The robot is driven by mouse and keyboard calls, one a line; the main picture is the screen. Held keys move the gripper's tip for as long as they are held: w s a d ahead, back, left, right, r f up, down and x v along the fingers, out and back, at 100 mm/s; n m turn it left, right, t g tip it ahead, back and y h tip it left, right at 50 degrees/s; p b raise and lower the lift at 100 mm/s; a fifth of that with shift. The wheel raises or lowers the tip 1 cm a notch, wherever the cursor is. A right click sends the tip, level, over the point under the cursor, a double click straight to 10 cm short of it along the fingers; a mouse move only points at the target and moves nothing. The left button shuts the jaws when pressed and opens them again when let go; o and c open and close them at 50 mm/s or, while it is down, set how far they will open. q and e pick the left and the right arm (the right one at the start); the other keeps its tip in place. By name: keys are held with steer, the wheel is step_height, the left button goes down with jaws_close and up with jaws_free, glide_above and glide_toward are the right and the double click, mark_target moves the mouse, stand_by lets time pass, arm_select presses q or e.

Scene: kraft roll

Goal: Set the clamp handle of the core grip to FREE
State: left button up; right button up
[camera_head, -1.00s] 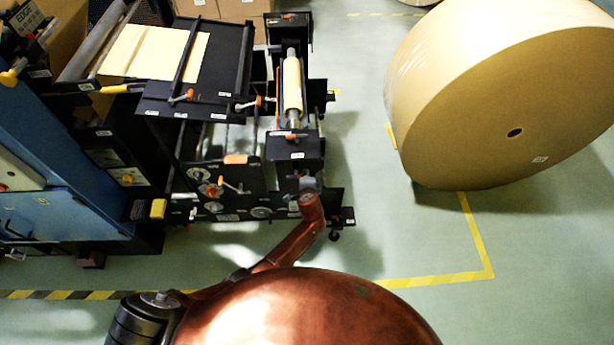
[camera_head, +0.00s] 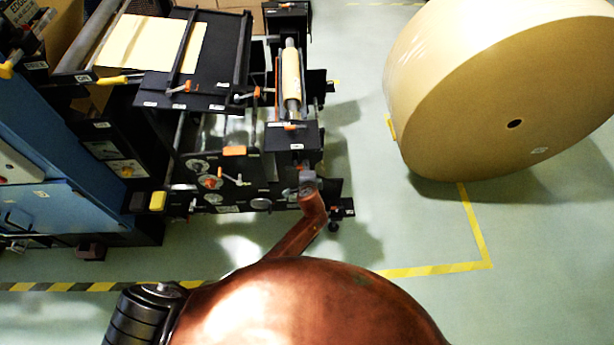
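The black unwind machine (camera_head: 200,103) stands at left centre. A narrow roller with a tan sleeve (camera_head: 291,85) sits in its right-hand frame. Small orange-tipped handles show on it, one below the sleeve (camera_head: 292,127), one to its left (camera_head: 257,92), and one low on the side panel (camera_head: 238,180). I cannot tell which is the clamp handle of the core grip, and the labels are too small to read. A copper arm link of mine reaches up to the machine's lower right corner. Neither gripper's fingers can be seen.
A big kraft roll (camera_head: 480,120) with a dark core hole stands at right. A blue cabinet (camera_head: 60,205) is at left. Yellow floor tape (camera_head: 430,270) and a black-yellow strip (camera_head: 60,287) mark the floor. Green floor is clear between machine and roll.

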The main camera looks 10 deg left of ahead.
arm_select(q)
steer(key=v, duration=0.9)
steer(key=s+a+f+n+g+h, duration=0.1)
steer(key=s+a+f+g, duration=0.15)
steer(key=s+f, duration=0.6)
steer(key=s+a+f+n+g, duration=0.1)
steer(key=s+a+f+n, duration=0.2)
steer(key=f, duration=1)
steer(key=s+a+f+g+h, duration=0.1)
steer(key=s+a+f+g, duration=0.15)
steer(key=s+f, duration=0.65)
steer(key=s+a+f+n+g, duration=0.1)
steer(key=s+a+f+n, duration=0.2)
steer(key=s, duration=0.9)
steer(key=s+a+f+n+g, duration=0.1)
steer(key=s+a+f+n, duration=0.2)
steer(key=s, duration=1)
steer(key=s+a+f+n+g+h, duration=0.1)
steer(key=s+a+f+n, duration=0.2)
steer(key=s+a+f, duration=0.3)
steer(key=s+f, duration=0.5)
steer(key=s, duration=0.1)
steer(key=shift+s+f+g+b, duration=0.15)
steer(key=shift+f+g+b, duration=0.15)
steer(key=shift+f+g, duration=0.1)
